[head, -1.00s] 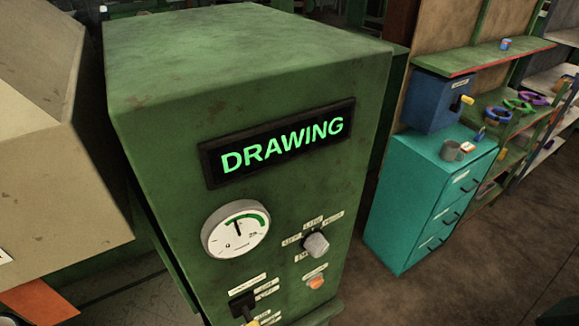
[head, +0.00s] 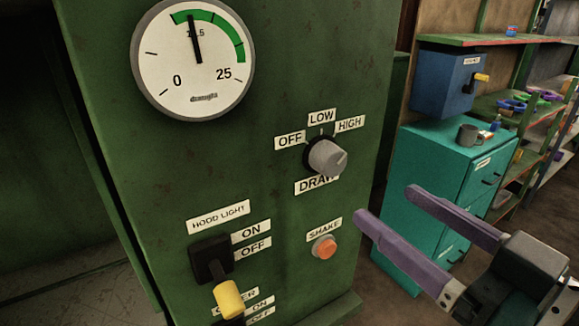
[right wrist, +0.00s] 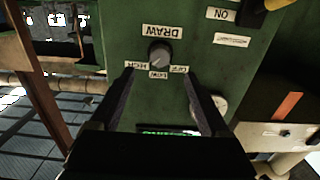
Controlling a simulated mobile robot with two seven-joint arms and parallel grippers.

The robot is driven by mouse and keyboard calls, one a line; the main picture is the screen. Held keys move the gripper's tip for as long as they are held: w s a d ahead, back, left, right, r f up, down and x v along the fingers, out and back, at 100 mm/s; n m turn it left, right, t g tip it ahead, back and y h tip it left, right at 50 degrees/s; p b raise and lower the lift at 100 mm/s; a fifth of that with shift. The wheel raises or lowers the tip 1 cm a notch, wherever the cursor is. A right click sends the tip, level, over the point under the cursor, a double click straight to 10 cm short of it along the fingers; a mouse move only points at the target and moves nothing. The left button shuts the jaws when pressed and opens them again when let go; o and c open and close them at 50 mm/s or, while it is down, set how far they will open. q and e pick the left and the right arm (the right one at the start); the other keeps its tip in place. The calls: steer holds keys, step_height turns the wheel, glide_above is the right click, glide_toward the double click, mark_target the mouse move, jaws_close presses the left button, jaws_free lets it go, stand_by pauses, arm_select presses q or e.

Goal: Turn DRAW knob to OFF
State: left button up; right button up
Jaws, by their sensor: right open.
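The DRAW knob (head: 326,156) is a grey round knob on a green panel (head: 290,90), with OFF, LOW and HIGH labels around its top and DRAW below. I cannot tell for sure which label it points at. The OFF label (head: 290,141) is at its upper left. My right gripper (head: 385,203) is open and empty, its purple fingers pointing at the panel from the lower right of the knob. In the right wrist view, the knob (right wrist: 159,54) appears upside down, beyond and between the open fingertips (right wrist: 158,72), apart from them. My left gripper is out of view.
A draught gauge (head: 194,58) sits at the panel's upper left. A yellow-tipped HOOD LIGHT lever (head: 228,297) and an orange SHAKE button (head: 324,247) lie below the knob. A teal cabinet (head: 440,165) and shelves stand behind at right.

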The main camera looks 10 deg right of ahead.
mark_target(336, 166)
steer(key=x, duration=0.9)
steer(key=shift+w+a+r+p, duration=0.15)
steer(key=shift+w+p, duration=0.2)
jaws_close()
